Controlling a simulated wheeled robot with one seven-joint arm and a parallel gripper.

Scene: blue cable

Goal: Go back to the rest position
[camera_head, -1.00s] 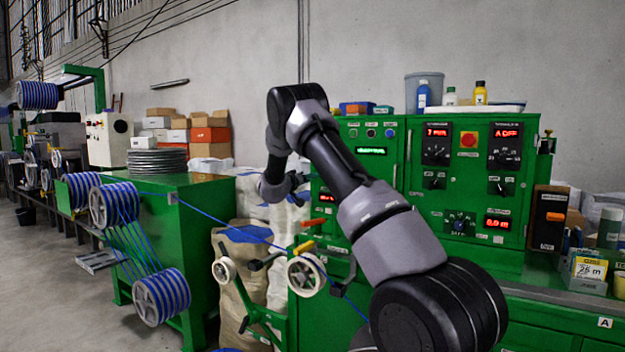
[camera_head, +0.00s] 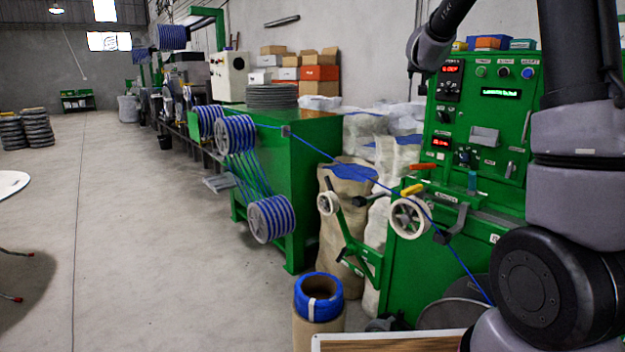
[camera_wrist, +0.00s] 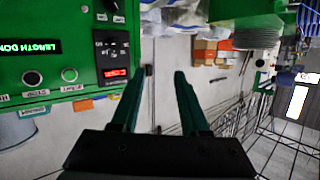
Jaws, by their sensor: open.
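My gripper (camera_wrist: 160,73) shows in the wrist view with its two dark fingers apart and nothing between them. The wrist view is turned upside down; the fingers stand in front of the wall and the edge of the green control panel (camera_wrist: 40,55). In the head view my arm rises along the right side and leaves the top of the picture, so the gripper is not seen there. The blue cable (camera_head: 459,259) runs from the striped pulleys (camera_head: 236,134) at the left, past a white guide wheel (camera_head: 409,217), down to the lower right.
The green control cabinet (camera_head: 490,165) stands behind my arm. A blue-topped roll (camera_head: 318,297) is at the lower middle, near a wooden-edged board (camera_head: 390,342). Sacks (camera_head: 350,205) stand between the machines. A white round tabletop (camera_head: 10,183) is at the left. The grey floor between is clear.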

